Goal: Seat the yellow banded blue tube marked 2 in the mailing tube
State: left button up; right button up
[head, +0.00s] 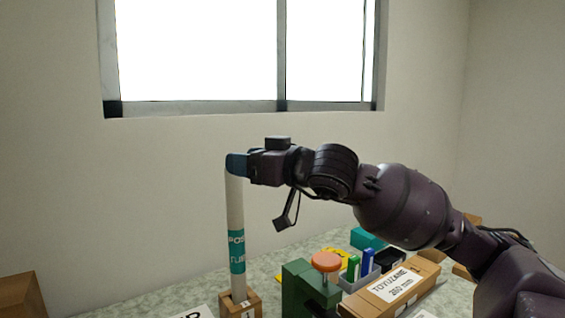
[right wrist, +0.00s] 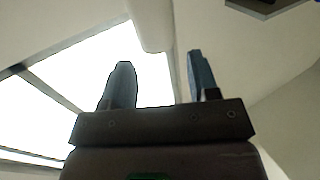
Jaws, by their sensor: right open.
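The mailing tube (head: 235,207), white with a teal printed band, stands upright in a small wooden block (head: 240,303) marked 1. My right gripper (head: 237,164) is at the tube's top end, its blue fingertips covering the mouth in the head view. In the right wrist view my right gripper (right wrist: 160,72) is open with nothing seen between its fingers. A pale cylinder (right wrist: 150,24), apparently the mailing tube, shows beyond the fingertips. I cannot make out a yellow banded blue tube marked 2; whether it is inside the mailing tube is hidden. My left gripper is out of view.
A green fixture (head: 305,288) with an orange knob (head: 326,261) stands right of the tube. Behind are a grey holder with green and blue pieces (head: 367,262) and a teal box (head: 366,239). A labelled cardboard box (head: 402,284) lies below my right arm. A wooden block (head: 17,295) is far left.

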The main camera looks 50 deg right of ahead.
jog(key=p+v, duration=0.2)
jog(key=v, duration=0.7)
dwell(0.7)
